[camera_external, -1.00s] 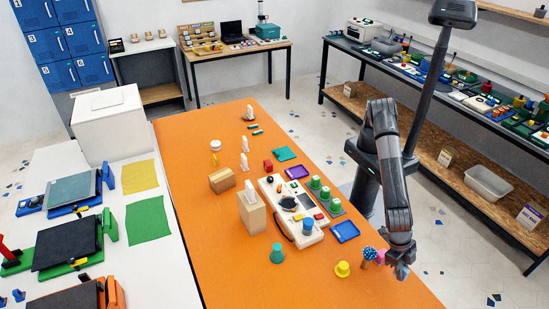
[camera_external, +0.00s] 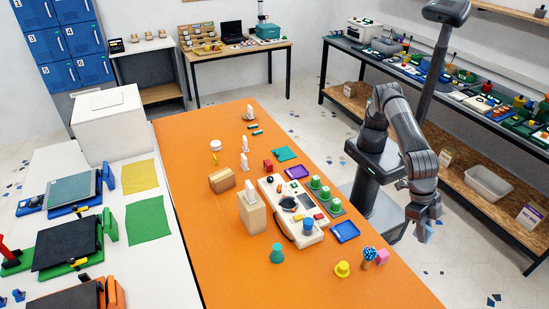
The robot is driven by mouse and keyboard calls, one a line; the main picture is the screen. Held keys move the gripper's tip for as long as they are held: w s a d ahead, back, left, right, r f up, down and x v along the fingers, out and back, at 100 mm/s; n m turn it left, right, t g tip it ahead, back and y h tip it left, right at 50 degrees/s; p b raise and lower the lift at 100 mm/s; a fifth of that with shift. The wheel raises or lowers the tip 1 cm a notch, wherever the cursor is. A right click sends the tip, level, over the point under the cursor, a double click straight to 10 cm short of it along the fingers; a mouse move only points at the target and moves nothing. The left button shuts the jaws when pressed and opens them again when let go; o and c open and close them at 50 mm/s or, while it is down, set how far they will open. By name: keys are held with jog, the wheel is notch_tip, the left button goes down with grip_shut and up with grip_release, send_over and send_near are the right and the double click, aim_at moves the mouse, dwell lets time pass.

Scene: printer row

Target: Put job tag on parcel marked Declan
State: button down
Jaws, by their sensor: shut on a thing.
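My gripper (camera_external: 424,234) hangs fingers down beyond the right edge of the orange table. It is shut on a small bluish thing (camera_external: 428,229), mostly hidden by the fingers; I cannot tell whether it is the job tag. A brown box (camera_external: 222,180) lies left of the table's middle. A taller beige box (camera_external: 252,216) stands nearer, with a white upright piece (camera_external: 249,190) on top. Both could be parcels, but no name is readable on either. My gripper is well to the right of both boxes and touches neither.
A pale panel with controls (camera_external: 292,212) fills the table's middle. A blue tray (camera_external: 346,231), yellow piece (camera_external: 342,269), pink cube (camera_external: 382,256) and teal piece (camera_external: 277,254) stand toward the right and front. The table's near left part is clear.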

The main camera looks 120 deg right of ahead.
aim_at(429, 228)
notch_tip(429, 228, up, 4)
jog(key=shift+f, duration=0.1)
jog(key=shift+w+d+r, duration=0.25)
jog(key=shift+w+d, duration=0.1)
jog(key=shift+w, duration=0.1)
jog(key=w+d+m+t+h, duration=0.15)
jog(key=w+d+m, duration=0.35)
jog(key=w+d, duration=1)
jog(key=w+d+m+t, duration=0.2)
jog(key=w+d+m, duration=0.3)
jog(key=w+d, duration=1.05)
jog(key=d+m+t+h, duration=0.1)
jog(key=d+m, duration=0.3)
jog(key=d, duration=2.3)
jog(key=s+d+m+h, duration=0.1)
jog(key=s+d+m, duration=0.15)
jog(key=d, duration=1.05)
jog(key=s+d+m+h, duration=0.1)
jog(key=d+m, duration=0.3)
jog(key=d, duration=0.9)
notch_tip(429, 228, down, 11)
jog(key=shift+t, duration=0.35)
jog(key=w+a+f, duration=0.2)
jog(key=a, duration=0.1)
jog(key=w+a+f, duration=0.2)
jog(key=a, duration=0.1)
jog(key=w+a+f, duration=0.3)
jog(key=shift+a+f, duration=0.1)
jog(key=shift+f, duration=1.95)
